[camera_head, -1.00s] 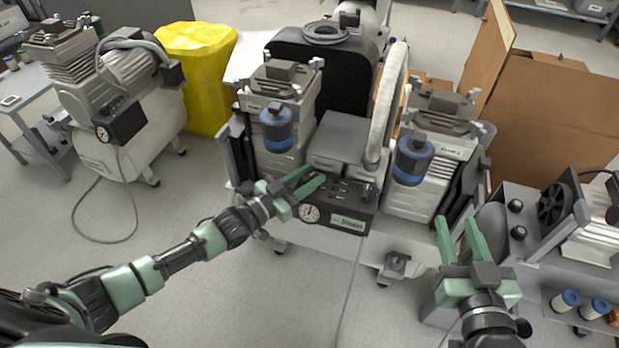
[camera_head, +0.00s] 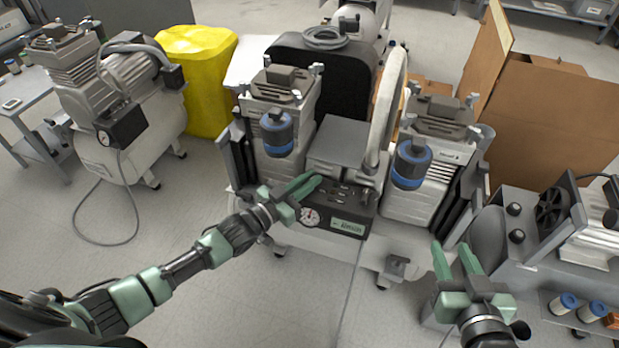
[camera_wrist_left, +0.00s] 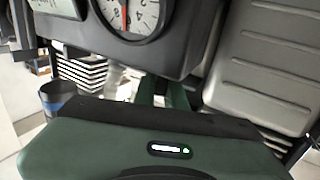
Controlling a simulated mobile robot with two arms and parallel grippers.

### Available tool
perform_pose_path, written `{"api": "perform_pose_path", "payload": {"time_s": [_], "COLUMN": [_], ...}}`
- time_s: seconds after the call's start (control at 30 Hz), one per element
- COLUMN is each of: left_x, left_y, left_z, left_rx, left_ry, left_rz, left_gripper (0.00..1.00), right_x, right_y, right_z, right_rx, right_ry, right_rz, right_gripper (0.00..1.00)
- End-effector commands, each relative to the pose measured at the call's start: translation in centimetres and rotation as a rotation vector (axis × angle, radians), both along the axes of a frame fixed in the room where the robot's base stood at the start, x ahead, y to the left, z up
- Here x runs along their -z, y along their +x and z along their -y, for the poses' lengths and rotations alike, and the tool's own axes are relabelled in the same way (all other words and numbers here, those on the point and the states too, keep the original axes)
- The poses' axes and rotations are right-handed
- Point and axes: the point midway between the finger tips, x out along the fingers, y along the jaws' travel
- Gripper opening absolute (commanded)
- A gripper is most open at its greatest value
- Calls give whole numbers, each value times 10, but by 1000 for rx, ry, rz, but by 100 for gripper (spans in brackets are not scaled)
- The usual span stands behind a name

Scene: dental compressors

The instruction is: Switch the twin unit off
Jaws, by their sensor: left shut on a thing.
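The twin unit (camera_head: 345,250) stands in the middle of the head view, with two grey motor heads and blue-banded canisters. Its dark control box (camera_head: 348,200) sits low between them, with small switches on top and a round gauge (camera_head: 310,217) in front. The gauge also shows in the left wrist view (camera_wrist_left: 133,12), its red needle near vertical. My left gripper (camera_head: 313,182) is at the left of the box top, its fingers close together on a small part there. The fingers hide that part. My right gripper (camera_head: 453,247) is open and empty, in front of the unit's right side.
A single compressor (camera_head: 105,160) stands at left with a hose looping on the floor. A yellow bin (camera_head: 195,75) is behind it. An open cardboard box (camera_head: 550,120) and another machine (camera_head: 535,235) are at right. The floor at front is clear.

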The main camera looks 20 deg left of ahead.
Motion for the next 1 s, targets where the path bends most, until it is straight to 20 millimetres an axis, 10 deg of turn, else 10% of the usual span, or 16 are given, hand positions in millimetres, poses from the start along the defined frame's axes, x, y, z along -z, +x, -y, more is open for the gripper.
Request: {"api": "perform_pose_path", "payload": {"time_s": [0.53,1.0], "left_x": [-2,-1], "left_y": [-1,-1], "left_z": [1,1], "left_rx": [-242,-420], "left_ry": [-6,-4], "left_rz": [-6,-4], "left_gripper": [0,0], "right_x": [104,87], "right_y": [-158,-159], "right_z": [57,57], "right_rx": [67,66], "right_ry": [-200,-200], "right_rz": [-915,-918], "right_gripper": [36,36]}}
